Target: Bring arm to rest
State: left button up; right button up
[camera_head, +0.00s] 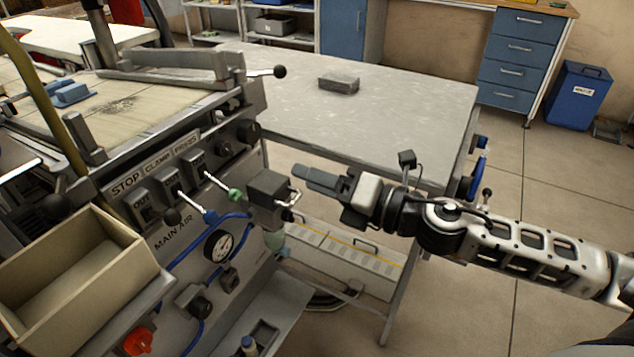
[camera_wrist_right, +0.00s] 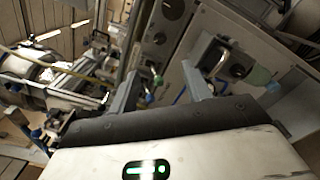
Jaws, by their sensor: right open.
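My right arm comes in from the right in the head view. Its gripper (camera_head: 322,177) hangs in the air in front of the grey table, with its fingers pointing left toward the machine's front panel. In the right wrist view the two fingers of the right gripper (camera_wrist_right: 162,96) stand apart with nothing between them. The machine's panel, with its knobs and a green-tipped lever, shows beyond them. My left gripper is not in view. No tape reel can be made out.
A grey table (camera_head: 420,100) bears a small dark block (camera_head: 339,84). The machine (camera_head: 150,190) has levers, a gauge (camera_head: 218,245) and an empty beige bin (camera_head: 75,275). A blue drawer cabinet (camera_head: 517,60) and blue bin (camera_head: 579,95) stand behind. Floor at the right is clear.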

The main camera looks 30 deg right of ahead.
dwell(0.5)
pick_arm(q)
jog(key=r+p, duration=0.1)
jog(key=p, duration=0.2)
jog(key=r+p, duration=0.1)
jog(key=p, duration=0.2)
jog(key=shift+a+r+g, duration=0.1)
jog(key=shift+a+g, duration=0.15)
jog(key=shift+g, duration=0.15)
pick_arm(e)
jog(key=s+a+f+m+g+h, duration=0.2)
jog(key=s+f+m, duration=0.5)
jog(key=m, duration=0.8)
jog(key=s+a+f+m+g+h, duration=0.2)
jog(key=s+a+f+m+h, duration=0.2)
jog(key=m, duration=1)
jog(key=s+f, duration=0.3)
jog(key=f, duration=0.2)
jog(key=shift+a+m+h, duration=0.3)
jog(key=shift+a+m, duration=0.1)
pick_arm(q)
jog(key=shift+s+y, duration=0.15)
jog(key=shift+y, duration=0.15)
